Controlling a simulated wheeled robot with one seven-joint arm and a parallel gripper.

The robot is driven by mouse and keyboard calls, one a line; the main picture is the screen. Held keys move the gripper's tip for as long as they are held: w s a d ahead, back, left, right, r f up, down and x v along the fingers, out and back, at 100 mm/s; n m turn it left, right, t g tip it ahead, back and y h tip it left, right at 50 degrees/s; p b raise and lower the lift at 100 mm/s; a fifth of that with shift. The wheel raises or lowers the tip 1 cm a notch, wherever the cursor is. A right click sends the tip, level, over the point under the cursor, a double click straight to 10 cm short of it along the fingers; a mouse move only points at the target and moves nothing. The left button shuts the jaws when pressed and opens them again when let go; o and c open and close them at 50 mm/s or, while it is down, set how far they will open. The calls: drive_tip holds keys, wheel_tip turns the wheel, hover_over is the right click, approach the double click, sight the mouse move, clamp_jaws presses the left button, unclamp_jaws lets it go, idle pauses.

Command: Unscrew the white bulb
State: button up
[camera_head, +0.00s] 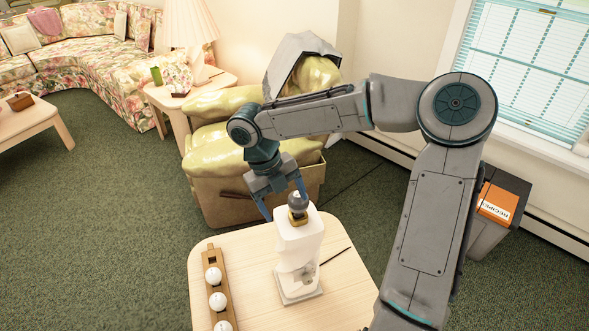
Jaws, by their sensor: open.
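A white lamp base (298,249) stands upright on the light wooden table (245,255), with a brass-coloured socket (298,217) on top. A round bulb (298,200) sits in the socket; it looks dark grey in this view, not white. My gripper (283,202) is open and points down at the bulb from behind and to the left. One finger is left of the bulb; the other is close to it, at its upper edge. I cannot tell whether the bulb is between the fingers. Several white bulbs (218,301) sit in a wooden rack (207,257) on the table's left side.
A thin dark stick (336,256) lies on the table right of the lamp base. A yellow-green armchair (222,186) stands behind the table. Green carpet is free at the left.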

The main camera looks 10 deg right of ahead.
drive_tip(key=s+d+r+m+t, duration=0.1)
drive_tip(key=s+d+r+m, duration=0.15)
drive_tip(key=s+m, duration=0.9)
drive_tip(key=s+d+r+m+t, duration=0.2)
drive_tip(key=r+m, duration=0.2)
drive_tip(key=m, duration=1.7)
drive_tip(key=m+y+b, duration=0.1)
drive_tip(key=m+y, duration=0.1)
drive_tip(key=m, duration=1.6)
hover_over(299, 205)
drive_tip(key=w, duration=0.1)
drive_tip(key=shift+w+a+f+n, duration=0.1)
drive_tip(key=shift+a+f+n, duration=0.1)
drive_tip(key=shift+f, duration=0.35)
drive_tip(key=shift+w+a+f+n, duration=0.1)
drive_tip(key=shift+a+f, duration=0.1)
drive_tip(key=shift+f, duration=0.3)
drive_tip(key=shift+w+f, duration=0.2)
drive_tip(key=shift+f, duration=0.15)
drive_tip(key=f, duration=0.4)
drive_tip(key=d+f+p, duration=0.1)
drive_tip(key=f, duration=0.4)
drive_tip(key=f+p, duration=0.1)
drive_tip(key=f, duration=0.3)
drive_tip(key=shift+w+d+f, duration=0.15)
drive_tip(key=shift+w+d, duration=0.1)
drive_tip(key=shift+w, duration=0.15)
